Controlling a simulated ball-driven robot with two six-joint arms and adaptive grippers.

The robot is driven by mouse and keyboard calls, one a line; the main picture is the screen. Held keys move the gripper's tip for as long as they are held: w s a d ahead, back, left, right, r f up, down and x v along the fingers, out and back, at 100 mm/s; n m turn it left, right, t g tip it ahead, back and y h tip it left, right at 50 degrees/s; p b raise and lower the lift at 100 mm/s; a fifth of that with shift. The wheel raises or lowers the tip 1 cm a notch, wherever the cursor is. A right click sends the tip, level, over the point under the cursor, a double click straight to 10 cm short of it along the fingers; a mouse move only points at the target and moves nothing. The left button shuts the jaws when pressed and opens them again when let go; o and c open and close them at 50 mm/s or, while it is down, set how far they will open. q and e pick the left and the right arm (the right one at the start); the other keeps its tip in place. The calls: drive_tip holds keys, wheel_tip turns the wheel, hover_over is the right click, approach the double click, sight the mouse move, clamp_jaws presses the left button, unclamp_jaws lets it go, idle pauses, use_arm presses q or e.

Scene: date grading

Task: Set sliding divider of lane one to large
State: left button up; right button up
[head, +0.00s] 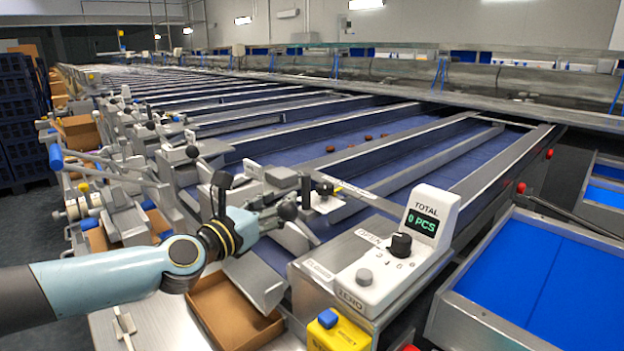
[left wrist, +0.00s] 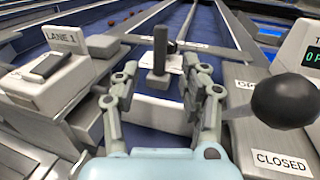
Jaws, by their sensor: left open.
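A dark upright handle (left wrist: 160,48) stands on a pale slide plate at the lane mouth; I take it for the lane one divider handle. It also shows in the head view as a dark post (head: 306,190). My left gripper (left wrist: 161,66) is open, its fingers on either side of the handle's line of sight. I cannot tell whether they touch it. In the head view the left gripper (head: 268,215) is partly hidden by its wrist and a ball-ended lever. The plate's size markings are too small to read. The LANE 1 label (left wrist: 62,40) is left of the handle.
A black ball knob (left wrist: 285,100) stands close right of the gripper, near the CLOSED label (left wrist: 280,162). The counter box (head: 433,215) reads 0 PCS. An empty cardboard box (head: 236,312) sits below the arm. Several dates (head: 368,138) lie on the blue belt.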

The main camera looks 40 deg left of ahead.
sight(303, 186)
use_arm(q)
drive_tip(key=w, duration=0.3)
drive_tip(key=w+a, duration=0.1)
drive_tip(key=w, duration=0.6)
drive_tip(key=shift+w+a, duration=0.15)
drive_tip(key=shift+a, duration=0.25)
drive_tip(key=shift+c, duration=0.2)
clamp_jaws()
drive_tip(key=shift+w+f, duration=0.1)
drive_tip(key=shift+w, duration=0.05)
